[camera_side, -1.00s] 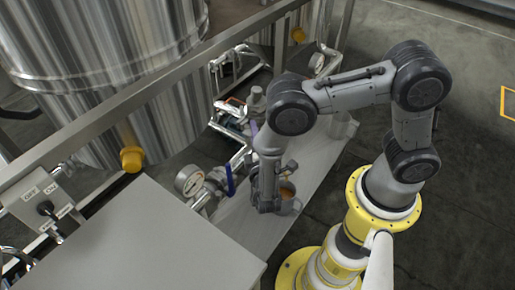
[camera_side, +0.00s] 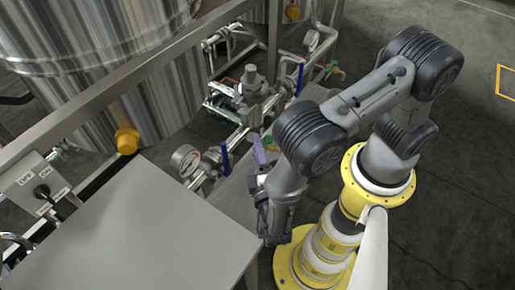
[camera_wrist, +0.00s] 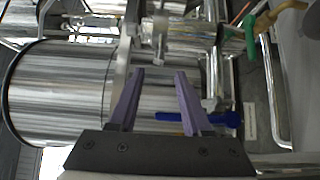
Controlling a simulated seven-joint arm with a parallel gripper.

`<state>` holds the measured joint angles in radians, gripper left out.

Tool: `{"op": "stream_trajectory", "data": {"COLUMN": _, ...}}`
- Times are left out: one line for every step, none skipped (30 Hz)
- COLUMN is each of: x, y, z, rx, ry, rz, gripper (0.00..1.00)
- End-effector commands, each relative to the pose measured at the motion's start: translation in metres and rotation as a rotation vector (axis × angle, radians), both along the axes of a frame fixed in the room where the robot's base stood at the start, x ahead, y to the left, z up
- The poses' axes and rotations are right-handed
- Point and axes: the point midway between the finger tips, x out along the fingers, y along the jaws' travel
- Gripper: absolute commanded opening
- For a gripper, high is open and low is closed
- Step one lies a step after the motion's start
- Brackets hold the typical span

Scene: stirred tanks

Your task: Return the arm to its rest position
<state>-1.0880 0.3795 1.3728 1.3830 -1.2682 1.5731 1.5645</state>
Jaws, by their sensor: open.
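My gripper (camera_side: 262,155) is in front of the pipework, beside the grey bench (camera_side: 233,192). Its purple fingers point toward the pipes and tanks. In the wrist view my gripper (camera_wrist: 160,85) shows two purple fingers spread apart with nothing held between them. My arm is folded back close to its yellow and white base, with the elbow raised at upper right.
A large steel tank (camera_side: 85,35) stands at upper left behind a metal rail. A flat steel tabletop (camera_side: 130,240) fills the lower left. Floor at right is clear.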

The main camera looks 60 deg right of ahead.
Motion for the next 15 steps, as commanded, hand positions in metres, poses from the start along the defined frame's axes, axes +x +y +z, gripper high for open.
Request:
{"op": "stream_trajectory", "data": {"x": -0.001, "y": 0.001, "z": 0.0, "rx": 0.0, "ry": 0.0, "rz": 0.0, "gripper": 0.49}}
{"op": "stream_trajectory", "data": {"x": -0.001, "y": 0.001, "z": 0.0, "rx": 0.0, "ry": 0.0, "rz": 0.0, "gripper": 0.49}}
{"op": "stream_trajectory", "data": {"x": -0.001, "y": 0.001, "z": 0.0, "rx": 0.0, "ry": 0.0, "rz": 0.0, "gripper": 0.49}}
{"op": "stream_trajectory", "data": {"x": -0.001, "y": 0.001, "z": 0.0, "rx": 0.0, "ry": 0.0, "rz": 0.0, "gripper": 0.49}}
{"op": "stream_trajectory", "data": {"x": -0.001, "y": 0.001, "z": 0.0, "rx": 0.0, "ry": 0.0, "rz": 0.0, "gripper": 0.49}}
{"op": "stream_trajectory", "data": {"x": -0.001, "y": 0.001, "z": 0.0, "rx": 0.0, "ry": 0.0, "rz": 0.0, "gripper": 0.49}}
{"op": "stream_trajectory", "data": {"x": -0.001, "y": 0.001, "z": 0.0, "rx": 0.0, "ry": 0.0, "rz": 0.0, "gripper": 0.49}}
{"op": "stream_trajectory", "data": {"x": -0.001, "y": 0.001, "z": 0.0, "rx": 0.0, "ry": 0.0, "rz": 0.0, "gripper": 0.49}}
{"op": "stream_trajectory", "data": {"x": -0.001, "y": 0.001, "z": 0.0, "rx": 0.0, "ry": 0.0, "rz": 0.0, "gripper": 0.49}}
{"op": "stream_trajectory", "data": {"x": 0.0, "y": 0.0, "z": 0.0, "rx": 0.0, "ry": 0.0, "rz": -0.002, "gripper": 0.49}}
{"op": "stream_trajectory", "data": {"x": 0.0, "y": -0.001, "z": 0.0, "rx": 0.0, "ry": 0.0, "rz": -0.006, "gripper": 0.49}}
{"op": "stream_trajectory", "data": {"x": 0.001, "y": -0.003, "z": 0.0, "rx": 0.001, "ry": -0.001, "rz": -0.015, "gripper": 0.49}}
{"op": "stream_trajectory", "data": {"x": 0.002, "y": -0.006, "z": 0.001, "rx": 0.005, "ry": -0.002, "rz": -0.025, "gripper": 0.49}}
{"op": "stream_trajectory", "data": {"x": 0.004, "y": -0.008, "z": 0.003, "rx": 0.013, "ry": -0.007, "rz": -0.04, "gripper": 0.49}}
{"op": "stream_trajectory", "data": {"x": 0.009, "y": -0.011, "z": 0.008, "rx": 0.033, "ry": -0.019, "rz": -0.064, "gripper": 0.49}}
